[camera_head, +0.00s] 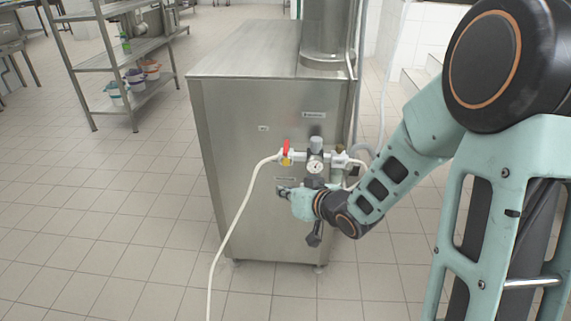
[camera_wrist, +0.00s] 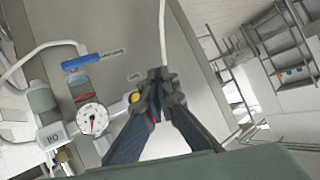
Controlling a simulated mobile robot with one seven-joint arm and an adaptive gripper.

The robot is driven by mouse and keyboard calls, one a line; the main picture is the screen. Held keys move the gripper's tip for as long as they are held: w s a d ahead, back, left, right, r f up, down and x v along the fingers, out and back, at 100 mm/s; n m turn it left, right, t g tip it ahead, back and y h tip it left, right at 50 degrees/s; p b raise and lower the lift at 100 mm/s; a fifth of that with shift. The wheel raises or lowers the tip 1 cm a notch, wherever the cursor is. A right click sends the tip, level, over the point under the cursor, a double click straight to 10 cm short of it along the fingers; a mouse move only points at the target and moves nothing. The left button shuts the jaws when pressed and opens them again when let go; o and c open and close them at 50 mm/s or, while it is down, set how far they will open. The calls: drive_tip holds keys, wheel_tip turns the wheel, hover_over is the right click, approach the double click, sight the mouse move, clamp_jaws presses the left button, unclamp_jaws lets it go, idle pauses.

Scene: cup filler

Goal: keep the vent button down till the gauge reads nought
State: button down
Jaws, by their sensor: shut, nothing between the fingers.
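The white round gauge (camera_head: 315,166) sits on the fittings at the cabinet front. It is larger in the wrist view (camera_wrist: 93,120), where a red needle shows, but I cannot read its value. A small yellow round part (camera_wrist: 135,97), possibly the vent button, sits right of the gauge, close to the left side of my gripper (camera_wrist: 157,76). I cannot tell whether they touch or whether it is pressed in. My gripper is shut and empty, and in the head view its tip (camera_head: 284,192) is in front of the cabinet, below and left of the gauge.
A red lever (camera_head: 287,148) is left of the gauge; a blue lever (camera_wrist: 88,62) shows in the wrist view. A white hose (camera_head: 236,215) hangs to the floor. The steel cabinet (camera_head: 225,130) stands before me. A shelf rack (camera_head: 105,50) is far left, with open tiled floor between.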

sight(286, 163)
drive_tip(key=w+p, duration=0.1)
drive_tip(key=w, duration=0.7)
drive_tip(key=shift+w+d+p, duration=0.15)
drive_tip(key=shift+p, duration=0.15)
drive_tip(key=shift+w, duration=0.1)
idle(1.1)
drive_tip(key=shift+w, duration=0.3)
drive_tip(key=shift+w+r+p, duration=0.1)
drive_tip(key=shift+w+p, duration=0.35)
drive_tip(key=shift+w, duration=0.1)
idle(2.1)
drive_tip(key=shift+s, duration=0.15)
idle(1.9)
drive_tip(key=shift+s, duration=0.8)
drive_tip(key=shift+s, duration=0.1)
